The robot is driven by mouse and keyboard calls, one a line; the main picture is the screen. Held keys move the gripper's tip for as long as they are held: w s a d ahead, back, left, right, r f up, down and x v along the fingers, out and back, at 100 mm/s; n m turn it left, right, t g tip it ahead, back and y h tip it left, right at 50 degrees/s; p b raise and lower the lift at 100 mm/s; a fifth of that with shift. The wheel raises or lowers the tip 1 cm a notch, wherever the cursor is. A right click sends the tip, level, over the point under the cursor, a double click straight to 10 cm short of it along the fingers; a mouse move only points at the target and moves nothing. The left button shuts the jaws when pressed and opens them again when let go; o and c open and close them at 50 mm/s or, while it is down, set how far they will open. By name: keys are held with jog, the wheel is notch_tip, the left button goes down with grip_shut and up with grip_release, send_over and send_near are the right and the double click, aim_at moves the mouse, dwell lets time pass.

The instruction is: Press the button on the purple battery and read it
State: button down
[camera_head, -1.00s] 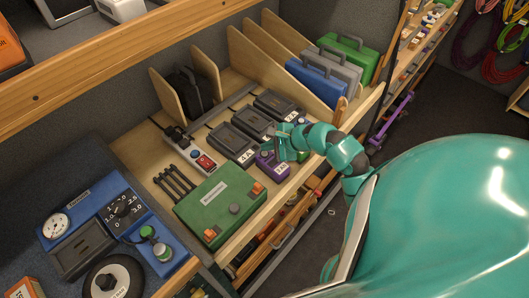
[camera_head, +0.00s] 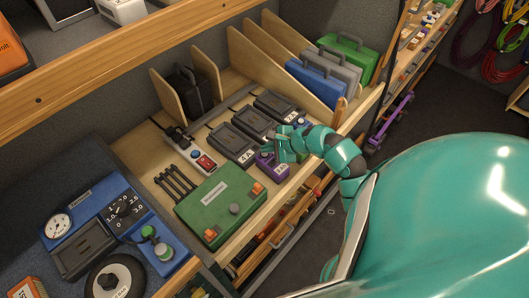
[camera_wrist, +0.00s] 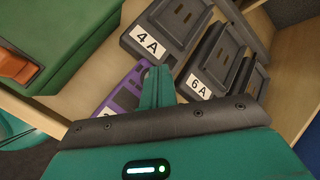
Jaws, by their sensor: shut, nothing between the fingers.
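The purple battery (camera_head: 271,168) sits on the wooden shelf, in front of the grey chargers and right of the green case. It also shows in the wrist view (camera_wrist: 121,91), partly covered by my gripper; its white label is mostly cut off by the wrist housing. My gripper (camera_head: 279,148) is over the battery's far side in the head view. In the wrist view my gripper (camera_wrist: 158,74) is shut and empty, its fingertips at the battery's right edge, near the charger labelled 4A (camera_wrist: 168,28). I cannot tell whether they touch. No button or lit reading on the battery is clear.
The charger labelled 6A (camera_wrist: 218,60) and another charger stand close beside the fingers. A green case (camera_head: 215,205) and a power strip (camera_head: 203,160) lie left of the battery. Upright wooden dividers (camera_head: 262,75) stand behind.

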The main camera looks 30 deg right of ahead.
aim_at(268, 156)
jog(key=shift+f, duration=0.35)
dwell(0.7)
jog(key=shift+r+p, duration=0.1)
jog(key=shift+p, duration=0.2)
jog(key=shift+r+p, duration=0.7)
jog(key=shift+p, duration=0.35)
notch_tip(268, 156, up, 3)
jog(key=p, duration=0.3)
notch_tip(268, 156, up, 2)
jog(key=shift+p, duration=0.45)
jog(key=shift+d, duration=0.1)
dwell(0.4)
